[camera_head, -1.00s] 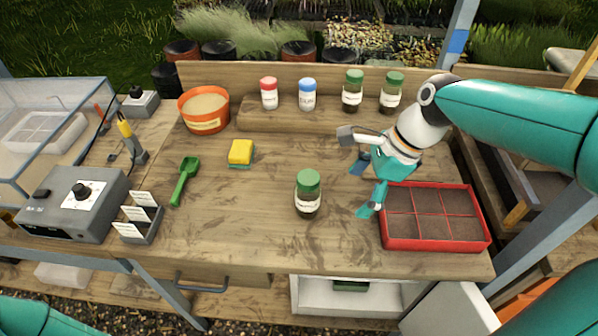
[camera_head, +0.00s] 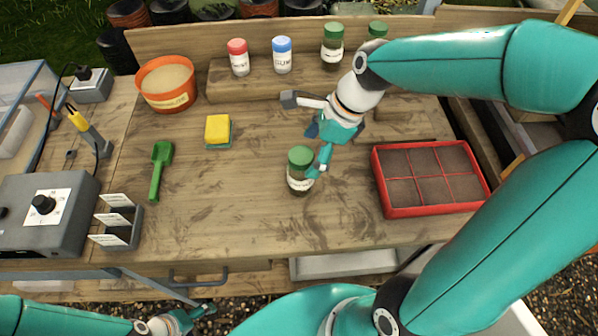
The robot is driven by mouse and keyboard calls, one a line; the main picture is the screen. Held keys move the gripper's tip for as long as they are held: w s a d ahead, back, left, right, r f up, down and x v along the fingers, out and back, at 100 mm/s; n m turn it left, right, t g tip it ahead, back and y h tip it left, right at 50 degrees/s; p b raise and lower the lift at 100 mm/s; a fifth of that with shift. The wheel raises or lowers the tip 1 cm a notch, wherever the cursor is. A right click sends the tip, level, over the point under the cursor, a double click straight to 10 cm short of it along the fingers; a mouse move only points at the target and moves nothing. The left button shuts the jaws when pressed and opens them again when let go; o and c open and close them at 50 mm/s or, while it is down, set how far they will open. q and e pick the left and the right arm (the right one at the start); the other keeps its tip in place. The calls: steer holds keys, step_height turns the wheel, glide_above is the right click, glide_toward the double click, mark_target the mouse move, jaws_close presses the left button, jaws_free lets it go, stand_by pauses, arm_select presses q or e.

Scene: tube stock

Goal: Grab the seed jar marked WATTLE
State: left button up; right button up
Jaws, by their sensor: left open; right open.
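A dark jar with a green lid (camera_head: 299,170) stands upright near the middle of the bench; its label is too small to read surely. My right gripper (camera_head: 314,150) is open just to its right and behind, one finger overlapping the jar's right side; I cannot tell whether it touches. On the back ledge stand a red-lidded jar (camera_head: 238,57), a blue-lidded jar (camera_head: 282,55) whose label looks like GUM, and two green-lidded jars (camera_head: 332,46) (camera_head: 377,31), the right one partly hidden by my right arm. My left gripper (camera_head: 194,314) is open below the bench's front edge.
A red seed tray (camera_head: 380,185) lies right of the jar. Left are a yellow sponge (camera_head: 218,130), a green scoop (camera_head: 161,170), an orange pot (camera_head: 140,90), a label holder (camera_head: 131,232) and a grey control box (camera_head: 60,240). The bench front of the jar is clear.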

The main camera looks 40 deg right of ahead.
steer(key=shift+x, duration=3.25)
steer(key=c, duration=1.4)
